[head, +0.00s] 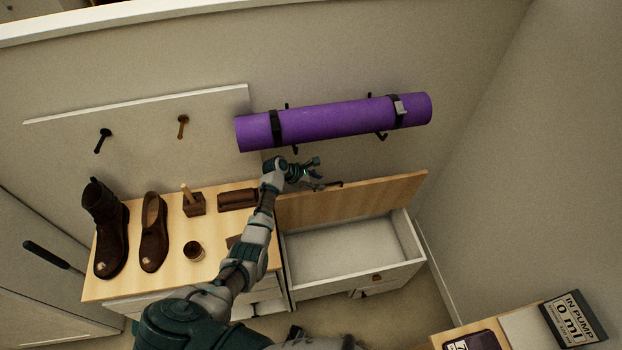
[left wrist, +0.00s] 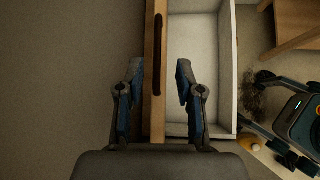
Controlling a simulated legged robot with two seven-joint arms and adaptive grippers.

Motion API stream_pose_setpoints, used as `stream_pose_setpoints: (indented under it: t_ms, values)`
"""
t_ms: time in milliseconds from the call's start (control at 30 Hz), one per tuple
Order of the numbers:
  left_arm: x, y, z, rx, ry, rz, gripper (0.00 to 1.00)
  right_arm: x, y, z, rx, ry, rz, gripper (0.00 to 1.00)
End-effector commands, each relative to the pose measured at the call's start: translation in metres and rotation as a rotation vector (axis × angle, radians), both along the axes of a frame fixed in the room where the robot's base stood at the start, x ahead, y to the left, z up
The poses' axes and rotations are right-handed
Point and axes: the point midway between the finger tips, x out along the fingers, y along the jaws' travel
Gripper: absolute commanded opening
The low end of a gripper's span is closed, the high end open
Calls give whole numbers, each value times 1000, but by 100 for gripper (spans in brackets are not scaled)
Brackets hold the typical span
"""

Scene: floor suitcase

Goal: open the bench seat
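The bench seat is a wooden lid (head: 365,200) standing raised at the back of a white open box (head: 350,250). The inside of the box looks empty. My left gripper (head: 318,174) is at the lid's upper edge, near its left part. In the left wrist view the lid (left wrist: 154,110) runs between the two spread fingers of the left gripper (left wrist: 160,70). The left finger is close to the lid, and a clear gap shows before the right finger. A dark slot or handle (left wrist: 157,55) marks the lid there. My right gripper cannot be made out.
A purple rolled mat (head: 335,120) hangs on the wall above the lid. A small table with a labelled box (head: 573,318) is at lower right.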

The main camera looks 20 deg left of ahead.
Motion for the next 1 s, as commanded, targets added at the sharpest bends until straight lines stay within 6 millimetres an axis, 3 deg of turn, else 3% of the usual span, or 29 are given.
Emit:
stream_pose_setpoints:
  t_ms: [300, 1000]
  values:
    - [-18, 19, 27, 0, 0, 0, 36, 0, 1, 0, 0, 1, -1, 40]
    - [-19, 20, 29, 0, 1, -1, 36, 2, 2, 0, 1, 0, -1, 40]
